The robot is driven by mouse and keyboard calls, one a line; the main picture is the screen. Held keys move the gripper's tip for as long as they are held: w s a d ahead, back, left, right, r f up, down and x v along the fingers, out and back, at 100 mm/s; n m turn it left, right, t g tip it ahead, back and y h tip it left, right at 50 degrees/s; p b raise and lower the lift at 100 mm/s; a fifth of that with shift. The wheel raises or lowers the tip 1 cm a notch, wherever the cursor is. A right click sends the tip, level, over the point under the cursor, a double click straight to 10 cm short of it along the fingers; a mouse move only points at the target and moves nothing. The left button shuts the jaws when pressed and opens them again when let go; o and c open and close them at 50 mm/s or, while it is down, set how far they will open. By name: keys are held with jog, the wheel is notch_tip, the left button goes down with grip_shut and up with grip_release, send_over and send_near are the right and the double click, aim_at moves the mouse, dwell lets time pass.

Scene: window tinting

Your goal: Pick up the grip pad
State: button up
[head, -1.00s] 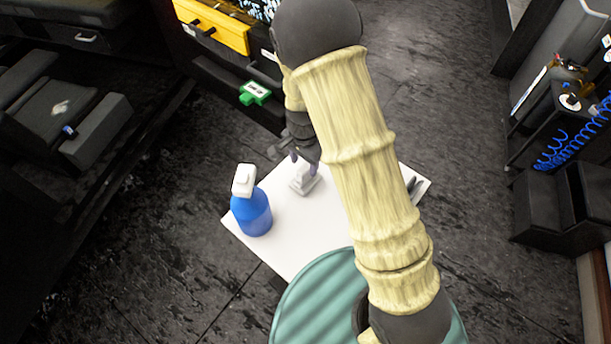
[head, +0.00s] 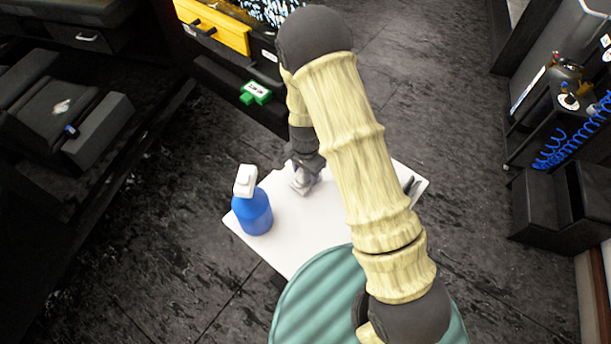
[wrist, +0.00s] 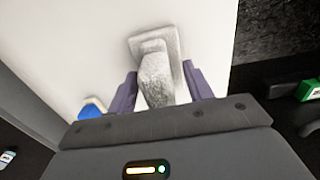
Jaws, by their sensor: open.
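The grip pad (wrist: 157,72) is a pale grey block with a flat base and a raised handle. It rests on the white table top (head: 285,245), and in the head view the pad (head: 303,184) is partly covered by my gripper (head: 305,172). In the wrist view my gripper (wrist: 160,88) is open, with one purple-grey finger on each side of the handle. I cannot tell whether either finger touches it.
A blue spray bottle (head: 253,212) with a white head stands on the table, left of the pad. Dark slim tools (head: 411,186) lie at the table's right edge. A green item (head: 256,92) is by the drawers behind. The table's front middle is clear.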

dwell(0.4)
grip_shut()
jog(key=shift+r, duration=0.15)
notch_tip(320, 180, up, 10)
jog(key=shift+f+b, duration=0.1)
jog(key=shift+b, duration=0.7)
jog(key=c, duration=0.8)
grip_release()
jog(key=shift+c, duration=1.3)
